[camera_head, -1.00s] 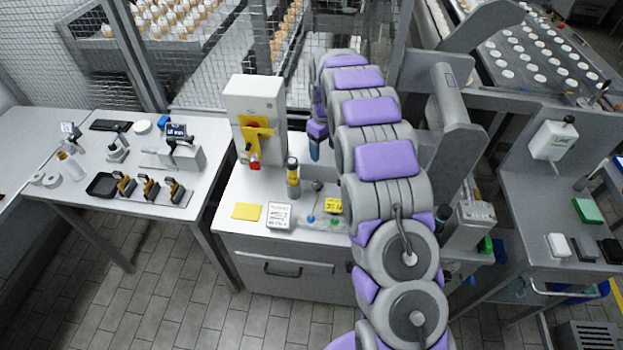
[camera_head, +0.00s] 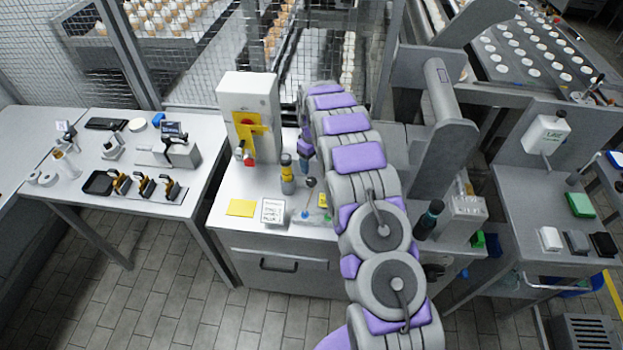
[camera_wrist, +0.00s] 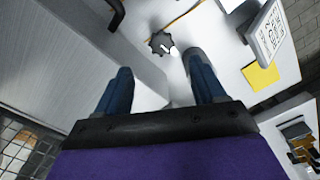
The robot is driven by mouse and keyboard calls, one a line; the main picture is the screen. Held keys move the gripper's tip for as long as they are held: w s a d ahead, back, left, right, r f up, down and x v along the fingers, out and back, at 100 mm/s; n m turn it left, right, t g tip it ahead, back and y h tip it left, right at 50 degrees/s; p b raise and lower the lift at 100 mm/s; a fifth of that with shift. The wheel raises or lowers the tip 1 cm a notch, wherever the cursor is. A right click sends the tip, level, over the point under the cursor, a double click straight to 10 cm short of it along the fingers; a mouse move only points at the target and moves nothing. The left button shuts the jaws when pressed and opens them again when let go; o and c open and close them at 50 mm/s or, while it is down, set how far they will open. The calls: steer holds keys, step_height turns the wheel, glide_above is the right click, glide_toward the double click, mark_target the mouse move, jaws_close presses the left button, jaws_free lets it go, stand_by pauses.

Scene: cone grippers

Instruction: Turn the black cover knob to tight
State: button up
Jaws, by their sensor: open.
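The black cover knob (camera_wrist: 161,43) shows in the wrist view as a small dark knob with a lobed edge and a pale mark on top. My gripper (camera_wrist: 160,85) is open, its two blue fingers spread apart. The knob lies beyond the fingertips, near the middle of the gap, and nothing is held. In the head view my gripper's blue end (camera_head: 306,143) shows partly, above the middle bench (camera_head: 232,183), with my arm beside it. I cannot match the knob surely in that view; my arm hides part of the bench.
A grey-white box with a yellow plate and red knob (camera_head: 249,115) stands at the bench's back left. A black and yellow cylinder (camera_head: 287,176), a yellow note (camera_head: 241,208) and a white card (camera_head: 273,211) are nearby. A dark bottle (camera_head: 428,220) stands right of my arm.

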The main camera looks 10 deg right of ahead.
mark_target(312, 181)
steer(key=f, duration=0.9)
steer(key=shift+a+f+b, duration=0.1)
steer(key=shift+a+b, duration=0.1)
steer(key=shift+b, duration=0.15)
steer(key=shift+d, duration=0.1)
steer(key=shift+c, duration=0.2)
steer(key=c, duration=1)
